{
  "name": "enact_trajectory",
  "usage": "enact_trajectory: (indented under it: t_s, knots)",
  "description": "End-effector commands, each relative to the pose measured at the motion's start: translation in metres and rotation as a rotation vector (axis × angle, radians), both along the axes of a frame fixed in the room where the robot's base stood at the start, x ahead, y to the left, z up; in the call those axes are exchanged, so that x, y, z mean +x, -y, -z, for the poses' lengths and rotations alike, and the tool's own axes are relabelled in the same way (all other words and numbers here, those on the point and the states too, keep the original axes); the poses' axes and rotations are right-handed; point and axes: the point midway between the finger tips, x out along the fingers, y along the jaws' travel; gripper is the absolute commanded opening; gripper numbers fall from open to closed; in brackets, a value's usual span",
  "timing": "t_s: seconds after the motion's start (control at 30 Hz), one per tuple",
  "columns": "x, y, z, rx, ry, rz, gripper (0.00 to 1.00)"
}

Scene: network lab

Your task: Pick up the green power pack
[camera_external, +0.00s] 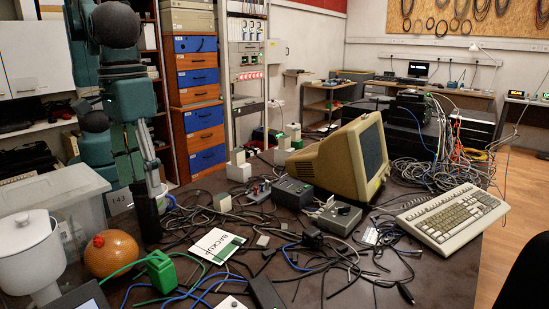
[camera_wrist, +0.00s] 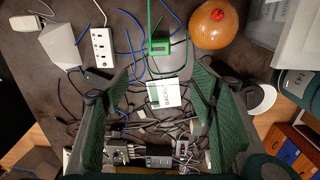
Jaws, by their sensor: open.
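The green power pack (camera_external: 161,271) is a small green block with a handle-like top and a green cable. It stands at the front left of the dark table, right of an orange sphere (camera_external: 111,254). In the wrist view the green power pack (camera_wrist: 159,46) is at the upper middle, beyond the fingertips. My gripper (camera_wrist: 155,85) is open and empty, its two green fingers spread wide at left and right. The pack is apart from both fingers.
A white BACKUP card (camera_external: 217,246) lies beside the pack. Blue and black cables tangle around it. A white power strip (camera_wrist: 102,46) lies to its left in the wrist view. A white canister (camera_external: 30,252), a beige monitor (camera_external: 335,165) and a keyboard (camera_external: 452,218) are also on the table.

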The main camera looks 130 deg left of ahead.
Motion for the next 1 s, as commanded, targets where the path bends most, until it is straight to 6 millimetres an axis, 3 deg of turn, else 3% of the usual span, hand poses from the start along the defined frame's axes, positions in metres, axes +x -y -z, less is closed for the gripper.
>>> enact_trajectory:
  t_s: [0.2,0.47,0.8,1.0]
  knots:
    - [0.014,0.01,0.011,0.004,-0.028,-0.075,0.56]
    - [0.013,0.009,0.069,0.005,-0.027,-0.072,0.56]
    - [0.013,0.009,0.166,0.005,-0.026,-0.071,0.56]
    - [0.013,0.009,0.194,0.005,-0.026,-0.071,0.56]
